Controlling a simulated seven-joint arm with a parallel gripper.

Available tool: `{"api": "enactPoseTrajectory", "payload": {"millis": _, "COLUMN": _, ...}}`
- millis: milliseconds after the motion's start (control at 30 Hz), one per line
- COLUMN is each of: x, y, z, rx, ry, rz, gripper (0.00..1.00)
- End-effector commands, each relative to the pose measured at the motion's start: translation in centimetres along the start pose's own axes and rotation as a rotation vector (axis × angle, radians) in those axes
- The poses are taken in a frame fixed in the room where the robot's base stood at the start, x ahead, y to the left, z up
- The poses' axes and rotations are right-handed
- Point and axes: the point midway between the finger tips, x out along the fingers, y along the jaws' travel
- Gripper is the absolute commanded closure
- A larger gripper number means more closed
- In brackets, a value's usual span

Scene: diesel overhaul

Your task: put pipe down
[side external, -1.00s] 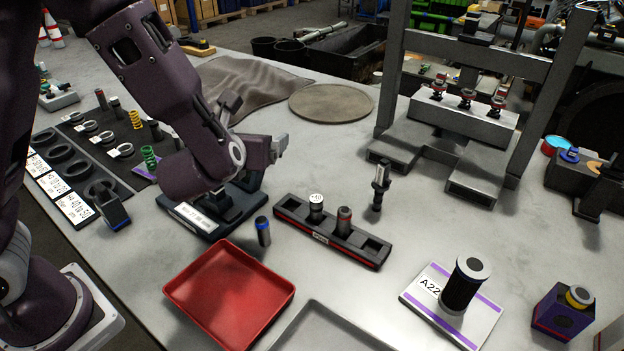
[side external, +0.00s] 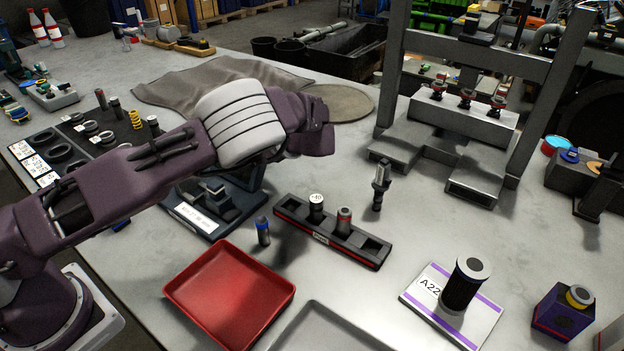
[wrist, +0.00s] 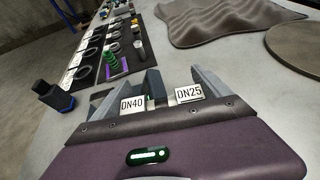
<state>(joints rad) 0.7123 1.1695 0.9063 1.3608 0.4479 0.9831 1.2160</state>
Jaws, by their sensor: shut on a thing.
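My gripper's dark purple hand (side external: 308,122) hangs low over the bench, to the right of and a little above a dark stand (side external: 192,215) with a white label on its base. The hand's purple body also fills the bottom of the wrist view (wrist: 185,150). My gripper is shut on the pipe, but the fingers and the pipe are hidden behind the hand. Just beyond the hand in the wrist view are grey angled uprights with white plates, one reading DN40 (wrist: 133,104) and one reading DN25 (wrist: 189,93).
A red tray (side external: 229,296) and a black block with sockets (side external: 290,208) lie in front. A small blue-banded cylinder (side external: 262,231) stands between them. A grey press frame (side external: 540,110) stands at the right. A cloth (side external: 180,88) and a round mat (side external: 350,103) lie behind.

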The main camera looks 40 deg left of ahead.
Motion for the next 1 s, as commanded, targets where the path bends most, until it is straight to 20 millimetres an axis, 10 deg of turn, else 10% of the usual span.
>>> {"api": "enactPoseTrajectory", "payload": {"millis": 300, "x": -6.1, "y": -10.5, "z": -2.1, "rx": 0.091, "ry": 0.0, "rz": -0.218, "gripper": 0.66}}
{"api": "enactPoseTrajectory", "payload": {"millis": 1000, "x": -3.2, "y": -11.3, "z": -11.9, "rx": 0.105, "ry": 0.005, "rz": -0.247, "gripper": 0.66}}
